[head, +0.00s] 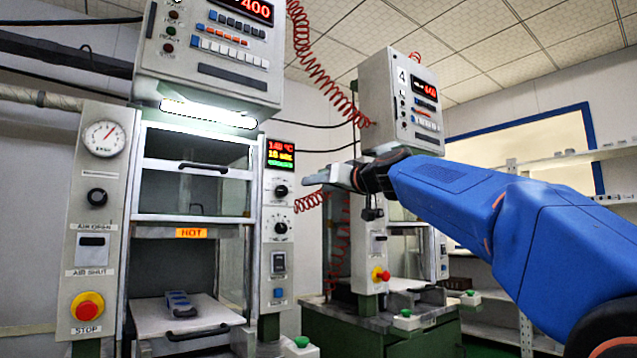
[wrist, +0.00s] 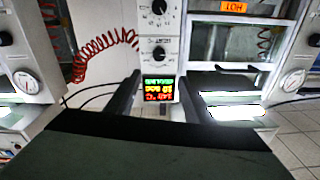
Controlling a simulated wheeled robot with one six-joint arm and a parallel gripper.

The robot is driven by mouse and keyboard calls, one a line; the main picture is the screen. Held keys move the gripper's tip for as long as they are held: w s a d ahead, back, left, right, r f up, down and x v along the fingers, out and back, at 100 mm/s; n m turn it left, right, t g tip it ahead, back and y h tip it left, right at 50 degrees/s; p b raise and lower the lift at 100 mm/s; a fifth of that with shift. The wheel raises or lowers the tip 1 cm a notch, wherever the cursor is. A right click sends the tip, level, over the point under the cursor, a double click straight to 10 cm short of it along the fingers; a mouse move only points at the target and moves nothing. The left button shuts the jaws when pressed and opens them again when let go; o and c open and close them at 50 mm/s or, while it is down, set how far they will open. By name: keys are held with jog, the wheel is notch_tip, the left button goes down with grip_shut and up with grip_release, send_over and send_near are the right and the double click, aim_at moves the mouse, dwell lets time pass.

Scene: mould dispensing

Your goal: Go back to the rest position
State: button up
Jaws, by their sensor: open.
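My gripper (head: 338,178) is raised in the head view, at the end of my blue arm, in front of the gap between two press machines. It shows side-on there. In the wrist view my gripper (wrist: 157,74) has its two dark fingers apart with nothing between them. A small grey-blue mould (head: 180,304) lies on the pulled-out tray (head: 210,312) of the left machine, well below and left of my gripper. The wrist picture appears upside down and does not show the mould.
The left machine (head: 95,215) has a display panel (head: 281,156), also in the wrist view (wrist: 158,90), close beyond my fingers. A second machine (head: 375,95) stands behind my arm. Red coiled hoses (head: 325,75) hang between them. Shelves (head: 590,190) stand at right.

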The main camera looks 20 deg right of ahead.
dwell(0.4)
jog(key=s+a+f+g+h, duration=0.1)
jog(key=s+f+g, duration=0.1)
jog(key=s+f, duration=0.65)
jog(key=s+a+f+m+g, duration=0.1)
jog(key=s+a+f+g, duration=0.15)
jog(key=f, duration=1.15)
jog(key=s+f+g+h, duration=0.1)
jog(key=s+f+g, duration=0.35)
jog(key=f, duration=0.75)
jog(key=s+d+f+g+h, duration=0.2)
jog(key=s+f, duration=1)
jog(key=f, duration=0.2)
jog(key=s+d+f+m+g+h, duration=0.1)
jog(key=s+d+f+h, duration=0.1)
jog(key=s+f, duration=1)
notch_tip(320, 180, down, 3)
jog(key=shift+d+f+g, duration=0.1)
jog(key=shift+d+g, duration=0.2)
jog(key=shift+g, duration=0.1)
